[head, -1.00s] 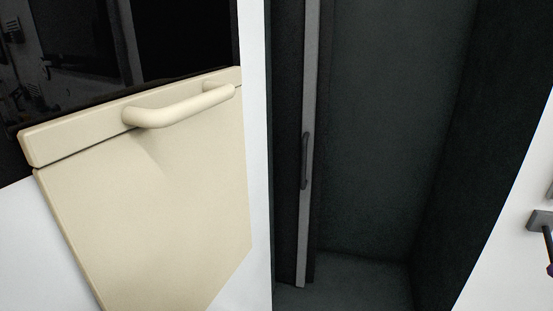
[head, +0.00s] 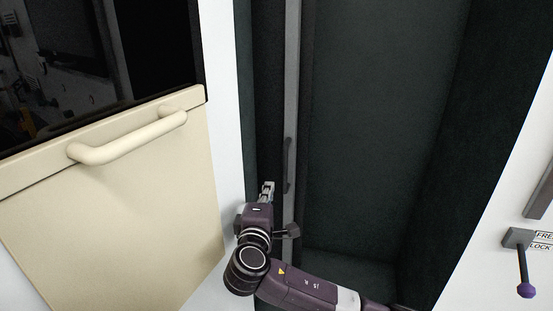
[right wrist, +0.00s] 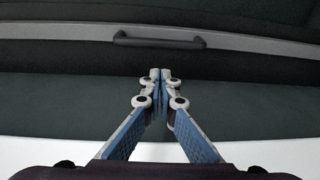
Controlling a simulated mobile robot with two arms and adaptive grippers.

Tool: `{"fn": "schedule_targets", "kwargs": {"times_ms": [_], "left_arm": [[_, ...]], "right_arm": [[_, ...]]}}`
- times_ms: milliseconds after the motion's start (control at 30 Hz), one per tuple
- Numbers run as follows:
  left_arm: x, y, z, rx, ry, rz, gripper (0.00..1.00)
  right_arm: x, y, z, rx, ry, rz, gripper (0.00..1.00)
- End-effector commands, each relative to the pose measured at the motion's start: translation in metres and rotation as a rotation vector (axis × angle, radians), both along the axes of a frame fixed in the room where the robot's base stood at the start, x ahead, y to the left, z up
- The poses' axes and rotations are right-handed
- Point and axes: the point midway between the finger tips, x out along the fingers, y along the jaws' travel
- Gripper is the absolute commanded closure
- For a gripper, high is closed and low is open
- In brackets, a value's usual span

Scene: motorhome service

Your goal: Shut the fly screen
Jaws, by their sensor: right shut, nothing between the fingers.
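The fly screen shows as an upright grey edge bar (head: 292,90) with a dark handle (head: 288,165), at the left side of a dark doorway. In the right wrist view the bar (right wrist: 250,44) runs across the top, with the handle (right wrist: 160,41) on it. My right gripper (head: 268,187) is just left of the bar at about the height of the handle's lower end. Its fingers (right wrist: 160,76) are shut and empty, pointing toward the handle, with a gap between in the wrist view. My left gripper is out of view.
A cream cabinet front (head: 120,210) with a bar handle (head: 130,137) stands at the left, beside a white wall edge. The dark doorway (head: 380,130) right of the bar is clear. A lever with a purple knob (head: 525,290) is on the white wall at right.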

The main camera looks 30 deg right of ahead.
Motion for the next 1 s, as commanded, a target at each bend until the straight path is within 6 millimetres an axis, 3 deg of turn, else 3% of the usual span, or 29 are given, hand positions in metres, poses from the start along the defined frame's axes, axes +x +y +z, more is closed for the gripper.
{"fn": "schedule_targets", "kwargs": {"times_ms": [67, 200, 700, 1000], "left_arm": [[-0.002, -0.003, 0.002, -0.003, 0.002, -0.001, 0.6], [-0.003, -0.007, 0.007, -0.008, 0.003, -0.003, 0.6], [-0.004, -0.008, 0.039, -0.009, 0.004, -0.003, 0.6], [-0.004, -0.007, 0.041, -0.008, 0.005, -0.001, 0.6]], "right_arm": [[-0.007, 0.0, 0.025, -0.015, -0.038, -0.013, 1.0], [-0.005, -0.007, 0.037, -0.026, -0.055, -0.024, 1.0], [0.056, -0.06, 0.036, -0.022, -0.052, -0.023, 1.0], [0.064, -0.067, 0.033, -0.02, -0.053, -0.021, 1.0]]}}
